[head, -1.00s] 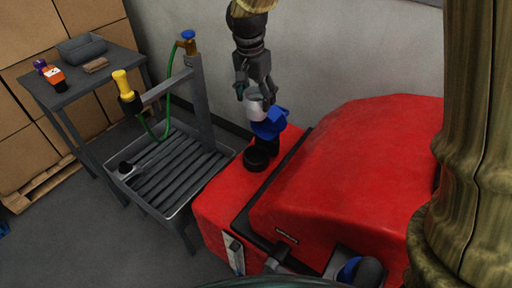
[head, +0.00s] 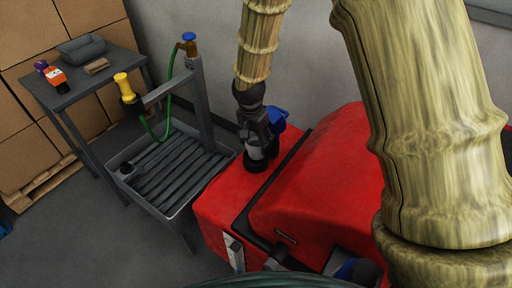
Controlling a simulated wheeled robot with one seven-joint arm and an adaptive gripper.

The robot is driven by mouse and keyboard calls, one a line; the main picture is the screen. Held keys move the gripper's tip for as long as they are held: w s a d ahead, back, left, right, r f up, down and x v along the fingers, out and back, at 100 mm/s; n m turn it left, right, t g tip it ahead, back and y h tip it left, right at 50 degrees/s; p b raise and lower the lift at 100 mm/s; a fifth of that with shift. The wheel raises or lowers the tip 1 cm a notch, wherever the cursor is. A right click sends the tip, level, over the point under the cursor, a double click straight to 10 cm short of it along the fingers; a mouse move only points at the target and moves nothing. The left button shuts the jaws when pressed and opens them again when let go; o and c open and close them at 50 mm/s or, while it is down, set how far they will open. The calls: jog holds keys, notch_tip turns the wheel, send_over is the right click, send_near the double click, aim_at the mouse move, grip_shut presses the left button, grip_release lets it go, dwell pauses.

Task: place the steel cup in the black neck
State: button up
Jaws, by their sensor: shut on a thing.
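The steel cup (head: 258,153) shows as a small light patch between the fingers of my gripper (head: 258,143), which is shut on it. My gripper points down over the black neck (head: 256,166), a round black opening on the red machine top. The cup is right at the neck, low and roughly upright. My fingers hide much of the cup, and I cannot tell how far its bottom is inside the neck. A blue cap (head: 278,117) stands open just behind and right of my gripper.
The red scrubber body (head: 325,180) rises to the right of the neck. A grey slatted sink (head: 170,170) with a post, green hose and yellow nozzle (head: 122,82) stands to the left. A grey table (head: 80,92) with a bin is farther left.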

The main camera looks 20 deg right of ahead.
aim_at(253, 158)
jog(key=shift+f, duration=2)
jog(key=o, duration=1.1)
jog(key=shift+c, duration=0.2)
jog(key=shift+r, duration=0.15)
notch_tip(253, 158, up, 12)
jog(key=s+a+b, duration=0.1)
jog(key=shift+a, duration=0.2)
jog(key=shift+s, duration=0.1)
